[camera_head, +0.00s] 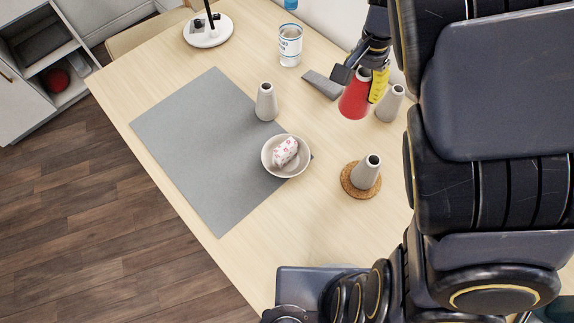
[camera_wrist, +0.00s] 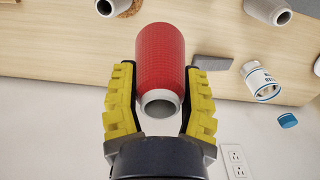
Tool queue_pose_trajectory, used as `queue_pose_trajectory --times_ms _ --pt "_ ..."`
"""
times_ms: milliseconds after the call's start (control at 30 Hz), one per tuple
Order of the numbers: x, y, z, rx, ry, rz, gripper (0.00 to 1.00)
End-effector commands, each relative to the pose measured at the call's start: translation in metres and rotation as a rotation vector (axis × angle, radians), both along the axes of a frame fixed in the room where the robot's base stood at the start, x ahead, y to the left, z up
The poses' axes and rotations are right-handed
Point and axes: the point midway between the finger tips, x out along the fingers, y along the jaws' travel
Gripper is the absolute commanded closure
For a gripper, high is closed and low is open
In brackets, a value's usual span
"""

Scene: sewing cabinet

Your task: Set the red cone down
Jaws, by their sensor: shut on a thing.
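The red cone (camera_head: 355,97) is a spool of red thread on a pale core. My gripper (camera_head: 372,82) is shut on it near its narrow top and holds it by the back of the table. In the wrist view the red cone (camera_wrist: 160,62) sits between the two yellow fingers of my gripper (camera_wrist: 160,100), its pale hollow end toward me. The cone looks to be above the tabletop, but I cannot tell how far its base is from the wood.
A grey cone (camera_head: 390,104) stands close right of the red one. Another stands on a cork coaster (camera_head: 345,185), and one on the grey mat (camera_head: 190,135). A bowl (camera_head: 269,163), a grey block (camera_head: 322,85) and a white tin (camera_head: 290,50) are nearby. Bare wood lies between block and coaster.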

Motion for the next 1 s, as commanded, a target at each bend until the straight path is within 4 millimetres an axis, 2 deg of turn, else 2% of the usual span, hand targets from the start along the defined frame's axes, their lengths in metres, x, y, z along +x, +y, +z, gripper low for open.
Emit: queue_pose_trajectory --times_ms 33,167,300,400,500,600,833,1000 --pt "0.002 0.026 0.0 -0.001 0.0 0.058 0.86" --pt "-0.002 0.086 0.0 0.001 -0.001 0.177 0.86" --pt "-0.017 0.149 0.0 0.002 -0.001 0.306 0.86" --pt "-0.032 0.188 0.0 0.002 -0.001 0.39 0.86" --pt "-0.048 0.218 0.0 0.003 0.0 0.455 0.86" --pt "-0.062 0.24 0.0 0.003 0.0 0.505 0.86" --pt "-0.09 0.276 -0.001 0.004 0.002 0.593 0.86" --pt "-0.09 0.272 -0.038 0.001 0.012 0.586 0.86"
